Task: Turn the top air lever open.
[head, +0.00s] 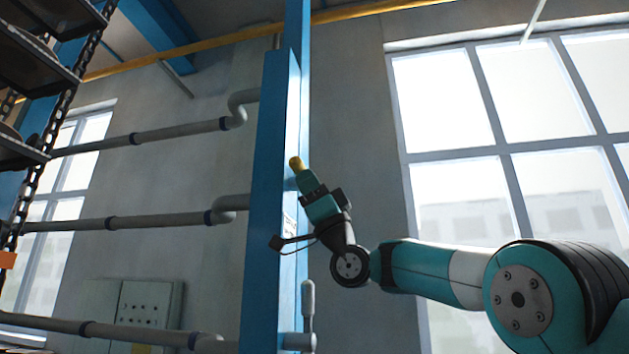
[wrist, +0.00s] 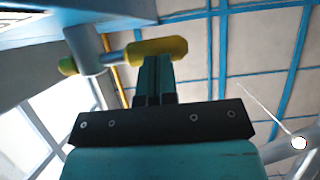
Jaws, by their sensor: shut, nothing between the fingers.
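The top air lever has a yellow handle (head: 296,163) that shows at the right face of the blue post in the head view. In the wrist view its yellow handle (wrist: 158,50) lies crosswise, joined to a grey pipe (wrist: 83,48) at the left. My gripper (head: 303,178) is raised to the handle. In the wrist view my gripper (wrist: 155,62) is shut, its fingertips right at the underside of the handle, with nothing between them. I cannot tell whether they touch the handle. The fingertips partly hide its lower edge.
The blue post (head: 268,200) stands close left of my gripper. A lower lever with a pale handle (head: 308,299) is below it. Grey pipes (head: 150,220) run left from the post. A rack with chains (head: 35,75) is at the far left. Windows (head: 500,140) fill the right.

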